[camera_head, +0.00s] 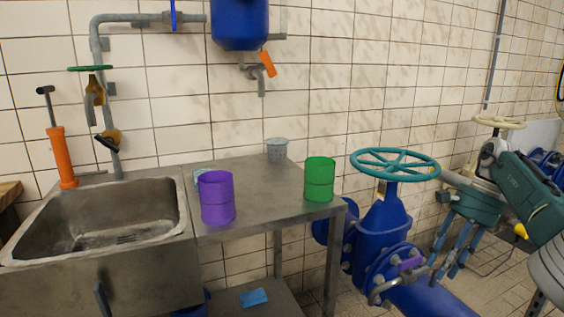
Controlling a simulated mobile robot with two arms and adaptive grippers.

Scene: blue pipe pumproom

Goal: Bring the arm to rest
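At the lower right edge, a grey ringed part (549,268) looks like part of my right arm. I cannot make out the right gripper's fingertips clearly against the valve gear there, nor whether they are open or shut. I see nothing held. My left arm and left gripper are not in view.
A metal table (265,192) holds a purple can (216,198), a green can (319,179) and a small grey cup (276,149). A sink (100,220) is at left. A blue valve with a teal handwheel (394,164) and a dark green actuator (527,190) stand at right.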

